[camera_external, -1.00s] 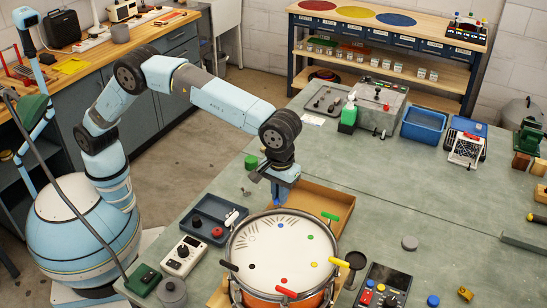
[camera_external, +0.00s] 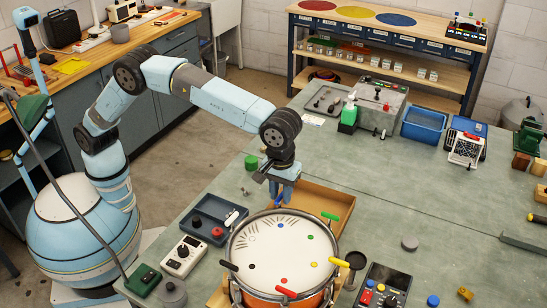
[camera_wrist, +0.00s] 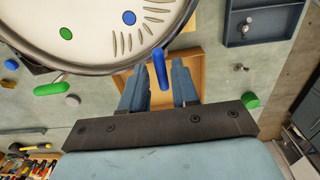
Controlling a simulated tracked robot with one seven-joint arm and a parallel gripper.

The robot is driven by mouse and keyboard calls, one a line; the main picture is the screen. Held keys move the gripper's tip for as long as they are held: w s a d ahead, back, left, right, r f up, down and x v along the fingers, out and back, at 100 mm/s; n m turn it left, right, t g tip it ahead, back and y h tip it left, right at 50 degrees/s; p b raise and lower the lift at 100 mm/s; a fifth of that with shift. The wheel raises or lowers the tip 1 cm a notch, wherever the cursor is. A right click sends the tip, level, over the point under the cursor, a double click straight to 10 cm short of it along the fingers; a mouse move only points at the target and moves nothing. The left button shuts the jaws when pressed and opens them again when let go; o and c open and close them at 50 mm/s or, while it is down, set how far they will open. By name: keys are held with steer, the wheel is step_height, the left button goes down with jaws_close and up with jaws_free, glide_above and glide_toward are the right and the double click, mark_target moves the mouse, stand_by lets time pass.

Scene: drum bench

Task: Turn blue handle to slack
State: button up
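The drum (camera_external: 283,262) with an orange shell and white head stands on the bench. The blue handle (camera_wrist: 160,68) sticks out at its rim and shows in the wrist view between my gripper's (camera_wrist: 158,88) two fingers, with a gap on both sides. My gripper is open and points down at the drum's far edge. In the external view my gripper (camera_external: 282,196) mostly hides the blue handle. A blue dot (camera_wrist: 129,18) is on the drumhead near that handle. How deep the handle sits between the fingers is hard to tell.
A green handle (camera_external: 331,216), a yellow handle (camera_external: 339,262), a red handle (camera_external: 286,292) and a black handle (camera_external: 229,266) stand around the rim. A cardboard tray (camera_external: 330,199) lies behind the drum. A dark blue tray (camera_external: 219,222) is at left.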

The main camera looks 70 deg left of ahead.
mark_target(281, 196)
steer(key=shift+o, duration=0.6)
steer(key=shift+f, duration=0.1)
step_height(281, 196, up, 14)
steer(key=shift+f, duration=0.15)
stand_by(0.5)
